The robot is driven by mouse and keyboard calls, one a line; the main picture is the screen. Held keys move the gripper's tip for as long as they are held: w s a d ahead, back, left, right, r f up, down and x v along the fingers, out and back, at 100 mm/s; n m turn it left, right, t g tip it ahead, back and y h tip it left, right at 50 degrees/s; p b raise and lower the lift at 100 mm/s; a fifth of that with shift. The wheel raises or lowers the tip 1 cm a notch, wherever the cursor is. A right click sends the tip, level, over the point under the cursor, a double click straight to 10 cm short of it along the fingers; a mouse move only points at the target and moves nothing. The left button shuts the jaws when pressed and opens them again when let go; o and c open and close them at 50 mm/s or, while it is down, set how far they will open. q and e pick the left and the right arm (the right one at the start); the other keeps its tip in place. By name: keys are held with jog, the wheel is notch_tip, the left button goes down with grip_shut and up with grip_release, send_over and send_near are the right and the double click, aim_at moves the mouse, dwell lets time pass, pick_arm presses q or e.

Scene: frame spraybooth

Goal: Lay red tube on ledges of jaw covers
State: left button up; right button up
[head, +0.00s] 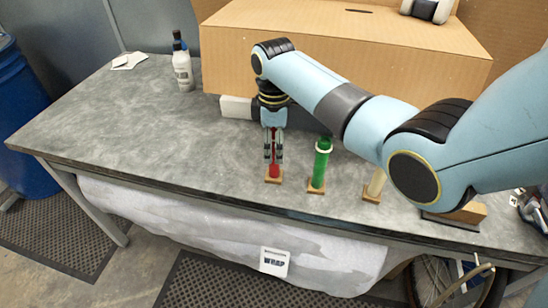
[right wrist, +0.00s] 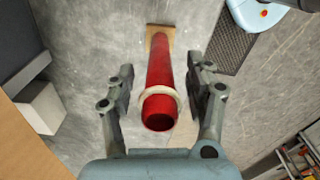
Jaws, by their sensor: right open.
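The red tube (head: 273,170) stands upright on a small wooden base (head: 274,180) near the front edge of the table. A pale ring sits around its upper end in the right wrist view (right wrist: 159,75). My right gripper (head: 274,152) points down over the tube. Its open fingers (right wrist: 160,85) stand on either side of the tube, with a visible gap on each side. My left gripper is not in view. I cannot make out the jaw covers or their ledges for certain.
A green tube (head: 320,165) with a pale ring and a pale tube (head: 376,183) stand on bases to the right. A white block (head: 236,107) and a large cardboard box (head: 350,50) are behind. Bottles (head: 183,70) stand at the back left. The left tabletop (head: 110,120) is mostly clear.

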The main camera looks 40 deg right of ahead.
grip_shut()
